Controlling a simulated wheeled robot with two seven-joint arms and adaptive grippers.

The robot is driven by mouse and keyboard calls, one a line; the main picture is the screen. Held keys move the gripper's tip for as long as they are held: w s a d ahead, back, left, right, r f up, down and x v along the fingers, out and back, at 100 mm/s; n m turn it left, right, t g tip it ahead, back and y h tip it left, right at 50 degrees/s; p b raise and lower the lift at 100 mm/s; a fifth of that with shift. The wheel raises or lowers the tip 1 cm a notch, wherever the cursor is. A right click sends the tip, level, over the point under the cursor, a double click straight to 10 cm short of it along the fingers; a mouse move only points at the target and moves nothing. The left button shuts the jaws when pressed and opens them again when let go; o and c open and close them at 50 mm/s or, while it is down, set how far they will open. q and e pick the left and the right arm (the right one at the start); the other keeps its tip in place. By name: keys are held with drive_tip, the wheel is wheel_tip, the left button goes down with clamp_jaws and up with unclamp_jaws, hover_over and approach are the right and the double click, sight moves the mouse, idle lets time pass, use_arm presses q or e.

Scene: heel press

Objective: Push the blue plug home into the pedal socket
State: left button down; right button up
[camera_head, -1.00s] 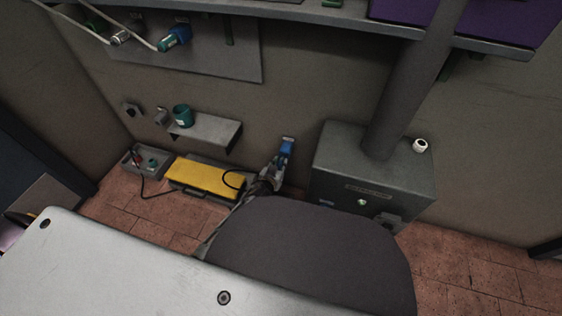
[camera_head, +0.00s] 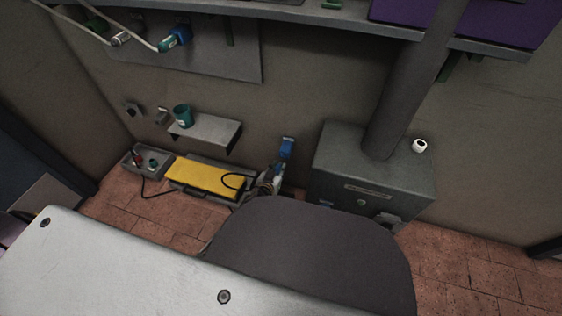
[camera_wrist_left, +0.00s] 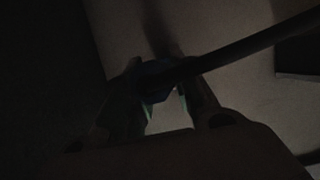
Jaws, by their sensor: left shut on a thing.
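My left gripper (camera_head: 268,184) shows small and partly hidden low in front of the wall in the head view. In the dark left wrist view its fingers (camera_wrist_left: 165,98) are closed around a dim bluish thing, which looks like the blue plug (camera_wrist_left: 154,69). A thick dark cable or rod crosses there toward the upper right. In the head view a blue fitting (camera_head: 287,148) with a pale top stands just above the gripper, against the wall. I cannot tell which part is the pedal socket or how deep the plug sits. My right gripper is not in view.
A grey box (camera_head: 335,165) with a thick column stands right of the gripper. A yellow case (camera_head: 205,178) and a grey tray (camera_head: 135,168) lie on the left. A small shelf (camera_head: 212,133) bears a teal cup (camera_head: 182,115). A dark rounded shape blocks the lower middle.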

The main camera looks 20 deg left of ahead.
use_arm(q)
drive_tip(key=shift+s, duration=0.3)
idle(0.4)
drive_tip(key=shift+s, duration=0.1)
